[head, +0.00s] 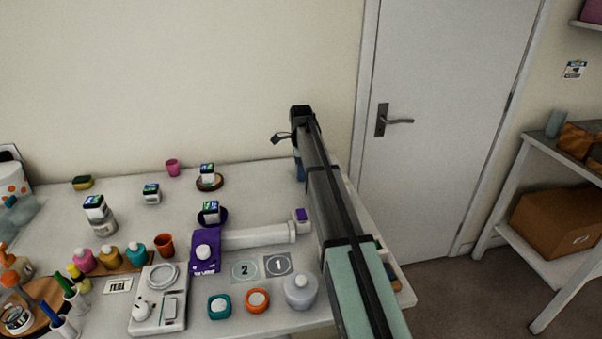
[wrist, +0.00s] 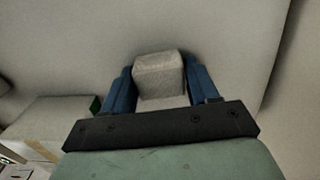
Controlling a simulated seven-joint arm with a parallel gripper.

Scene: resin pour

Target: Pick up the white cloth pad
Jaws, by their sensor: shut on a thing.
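The white cloth pad (wrist: 158,75) is a pale, block-like piece between the two blue fingers of my gripper (wrist: 158,88) in the wrist view. My gripper is shut on it, with a finger against each side. In the head view my gripper (head: 300,170) reaches down at the table's back right corner. Only a bit of blue finger shows there, and my arm hides the pad. I cannot tell whether the pad touches the table.
The white table (head: 130,205) holds several bottles and cups at the left. The back right tabletop around my gripper looks clear.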

